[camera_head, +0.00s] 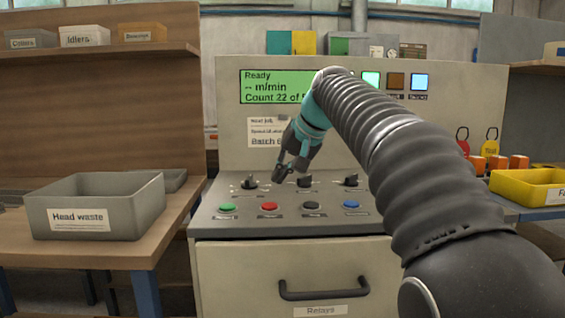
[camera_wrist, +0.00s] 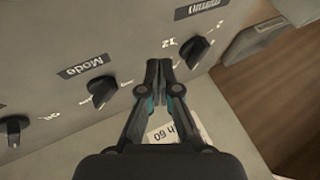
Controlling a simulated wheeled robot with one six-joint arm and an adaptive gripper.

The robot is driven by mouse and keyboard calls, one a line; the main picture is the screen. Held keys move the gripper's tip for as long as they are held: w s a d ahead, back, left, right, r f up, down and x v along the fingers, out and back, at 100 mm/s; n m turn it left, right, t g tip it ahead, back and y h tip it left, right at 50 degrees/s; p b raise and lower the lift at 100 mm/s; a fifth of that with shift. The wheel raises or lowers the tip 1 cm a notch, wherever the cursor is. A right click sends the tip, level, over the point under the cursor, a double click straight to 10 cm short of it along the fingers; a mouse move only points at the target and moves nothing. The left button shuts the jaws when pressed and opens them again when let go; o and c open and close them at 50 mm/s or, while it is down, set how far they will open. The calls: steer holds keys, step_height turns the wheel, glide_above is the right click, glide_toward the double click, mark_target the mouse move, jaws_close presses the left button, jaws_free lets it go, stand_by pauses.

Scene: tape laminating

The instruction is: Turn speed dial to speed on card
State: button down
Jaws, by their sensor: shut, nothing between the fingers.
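Three black dials sit in a row on the sloped control panel: a left dial (camera_head: 250,182), a middle one (camera_head: 305,180) and a right one (camera_head: 351,180). In the wrist view, a middle dial (camera_wrist: 103,90) has the label "Mode". Another dial (camera_wrist: 195,50) has number marks, but its name is unreadable. I cannot tell which dial is speed. The card (camera_head: 262,128) on the upright panel has small lines, one too small to read, and "Batch" partly hidden by my gripper. My gripper (camera_head: 282,176) is shut and empty, between the left and middle dials; it also shows in the wrist view (camera_wrist: 160,66).
Green (camera_head: 227,207), red (camera_head: 269,206), black and blue (camera_head: 351,204) buttons line the panel in front of the dials. A green screen (camera_head: 275,87) reads "Ready" and "Count 22 of", the rest hidden. A grey bin (camera_head: 95,208) stands left, a yellow one (camera_head: 525,187) right.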

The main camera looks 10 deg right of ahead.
mark_target(254, 185)
steer(key=a, duration=0.2)
steer(key=w+a+f, duration=0.1)
steer(key=a, duration=0.1)
steer(key=shift+w, duration=0.1)
steer(key=shift+a, duration=0.3)
